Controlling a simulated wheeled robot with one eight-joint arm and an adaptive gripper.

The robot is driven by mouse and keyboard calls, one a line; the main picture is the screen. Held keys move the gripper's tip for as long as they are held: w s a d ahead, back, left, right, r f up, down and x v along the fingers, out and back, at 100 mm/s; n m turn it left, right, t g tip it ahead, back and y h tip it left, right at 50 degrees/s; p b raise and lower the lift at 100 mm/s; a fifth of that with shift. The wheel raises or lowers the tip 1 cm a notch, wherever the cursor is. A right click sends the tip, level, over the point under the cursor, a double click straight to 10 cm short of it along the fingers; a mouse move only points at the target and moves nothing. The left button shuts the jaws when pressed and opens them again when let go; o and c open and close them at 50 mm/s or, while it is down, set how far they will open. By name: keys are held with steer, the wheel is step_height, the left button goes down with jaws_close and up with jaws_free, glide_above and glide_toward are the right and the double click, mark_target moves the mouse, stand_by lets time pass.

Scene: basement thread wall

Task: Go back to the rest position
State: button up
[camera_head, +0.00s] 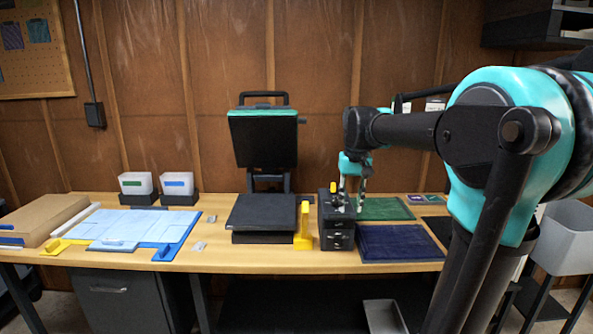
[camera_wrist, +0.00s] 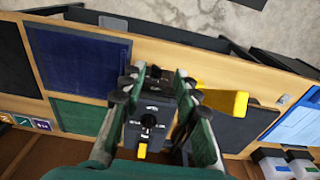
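My gripper (camera_head: 351,205) is at the end of my arm, low over the right side of a small black control box (camera_head: 337,232) on the workbench. In the wrist view my gripper (camera_wrist: 160,72) has its two fingers spread apart. The black box (camera_wrist: 152,108), with a round knob and a yellow part on it, lies in view between and beyond them. Nothing is seen gripped. Whether a finger touches the box is not clear.
A black press with raised teal-topped plate (camera_head: 263,135) and yellow handle (camera_head: 304,226) stands left of the box. Blue (camera_head: 398,243) and green mats (camera_head: 384,209) lie to the right. White bins (camera_head: 135,183) and a blue board (camera_head: 132,228) are left. A wooden wall stands behind.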

steer(key=s+d+f+t, duration=0.3)
steer(key=s+f, duration=1.6)
steer(key=f, duration=0.4)
steer(key=shift+s+f, duration=0.25)
steer(key=shift+r, duration=0.1)
